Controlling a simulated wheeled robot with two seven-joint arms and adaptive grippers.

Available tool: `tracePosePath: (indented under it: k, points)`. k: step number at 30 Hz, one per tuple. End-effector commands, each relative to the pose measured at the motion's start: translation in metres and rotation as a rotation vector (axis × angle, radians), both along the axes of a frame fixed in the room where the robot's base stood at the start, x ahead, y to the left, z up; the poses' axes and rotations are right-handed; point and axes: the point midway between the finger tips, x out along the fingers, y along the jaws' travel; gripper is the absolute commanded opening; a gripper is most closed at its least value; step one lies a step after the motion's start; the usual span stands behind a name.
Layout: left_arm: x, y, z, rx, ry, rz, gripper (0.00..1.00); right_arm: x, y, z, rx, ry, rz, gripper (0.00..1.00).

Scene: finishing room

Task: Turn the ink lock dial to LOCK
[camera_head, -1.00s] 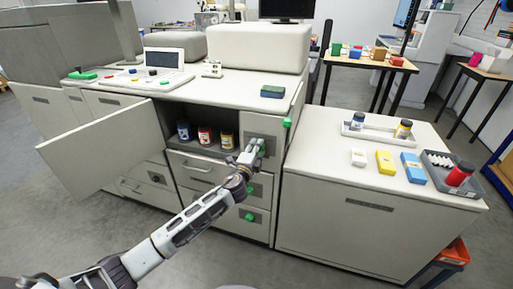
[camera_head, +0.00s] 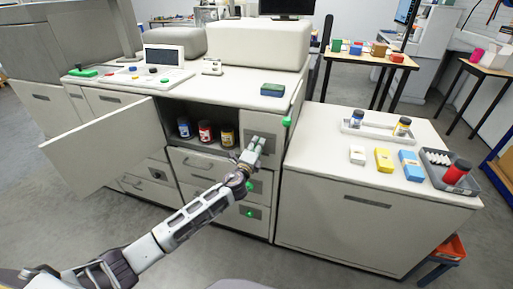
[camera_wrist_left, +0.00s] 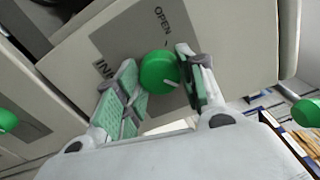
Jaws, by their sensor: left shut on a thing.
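The ink lock dial (camera_wrist_left: 158,70) is a round green knob with a short white mark on a grey label plate (camera_wrist_left: 112,42). The plate reads OPEN above the dial, and part of INK shows at its left. No LOCK word is visible. My left gripper (camera_wrist_left: 160,88) is shut on the dial, one green-padded finger on each side of it. In the head view my left gripper (camera_head: 252,150) is at the front of the machine, right of the open compartment, and hides most of the dial. The white mark points toward the lower right in the wrist view. My right gripper is not in view.
Ink bottles (camera_head: 205,132) stand in the open compartment, whose door (camera_head: 95,150) swings out left. Another green knob (camera_head: 249,213) sits below my gripper, and one (camera_head: 287,122) sticks out to its right. A side cabinet (camera_head: 345,165) with boxes stands close on the right.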

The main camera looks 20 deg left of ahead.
Motion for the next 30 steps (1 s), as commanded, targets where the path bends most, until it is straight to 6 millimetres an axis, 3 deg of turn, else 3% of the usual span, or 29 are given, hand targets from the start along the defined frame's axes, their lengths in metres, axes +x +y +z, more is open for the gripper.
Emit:
tracePosePath:
  k: [1, 6, 20, 30]
  points:
    - [-0.001, -0.001, -0.002, 0.001, 0.002, -0.002, 0.41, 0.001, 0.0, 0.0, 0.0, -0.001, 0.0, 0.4]
    - [0.0, -0.001, -0.001, 0.0, 0.001, -0.002, 0.62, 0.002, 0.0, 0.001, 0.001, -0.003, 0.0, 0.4]
    - [-0.002, 0.0, -0.001, -0.001, 0.001, 0.0, 0.62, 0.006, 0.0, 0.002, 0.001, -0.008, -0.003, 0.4]
    - [-0.023, 0.001, -0.001, -0.001, 0.001, -0.001, 0.62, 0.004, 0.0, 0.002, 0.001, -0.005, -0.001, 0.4]
